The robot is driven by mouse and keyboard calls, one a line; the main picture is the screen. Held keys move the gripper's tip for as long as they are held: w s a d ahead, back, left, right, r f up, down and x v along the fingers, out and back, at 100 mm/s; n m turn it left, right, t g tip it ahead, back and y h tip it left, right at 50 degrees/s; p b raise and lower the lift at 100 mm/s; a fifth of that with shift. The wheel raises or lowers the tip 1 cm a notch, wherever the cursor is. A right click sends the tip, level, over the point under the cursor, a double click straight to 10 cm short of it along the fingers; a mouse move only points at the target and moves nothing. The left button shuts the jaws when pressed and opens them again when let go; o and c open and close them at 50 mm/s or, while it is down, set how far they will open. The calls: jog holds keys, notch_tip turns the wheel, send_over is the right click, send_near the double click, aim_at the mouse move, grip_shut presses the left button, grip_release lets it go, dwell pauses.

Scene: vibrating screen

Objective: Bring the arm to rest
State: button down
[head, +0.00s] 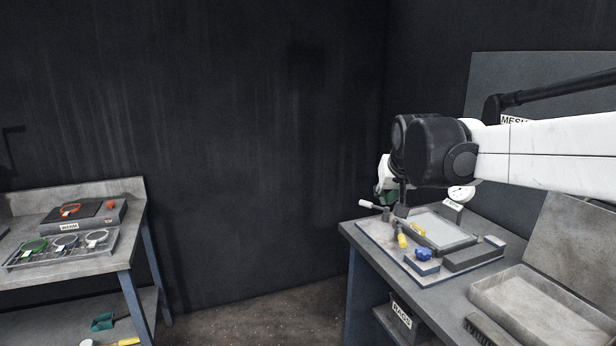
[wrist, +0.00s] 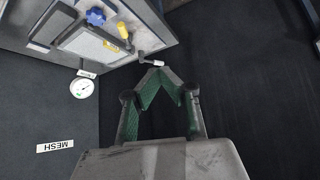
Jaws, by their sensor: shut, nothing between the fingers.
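My gripper (wrist: 158,66) is shut and empty in the wrist view, its green-lined fingers meeting at the tips. In the head view my gripper (head: 391,197) is mostly hidden behind the dark wrist joint of my white arm. It hangs by the far left corner of the right bench (head: 356,232). In the wrist view a small lever with a white handle (wrist: 152,62) appears close to the fingertips. I cannot tell whether they touch.
The left bench (head: 110,262) holds several ringed meshes. Open floor (head: 255,312) lies between the benches.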

jog(key=s+f, duration=0.4)
jog(key=s, duration=0.7)
jog(key=s+d+f, duration=0.1)
jog(key=s+f, duration=0.3)
jog(key=s, duration=0.6)
jog(key=s+f+g, duration=0.1)
jog(key=s+f, duration=0.3)
jog(key=s, duration=0.7)
jog(key=shift+s+d+f, duration=0.15)
jog(key=shift+s+f, duration=0.15)
jog(key=shift+s, duration=0.05)
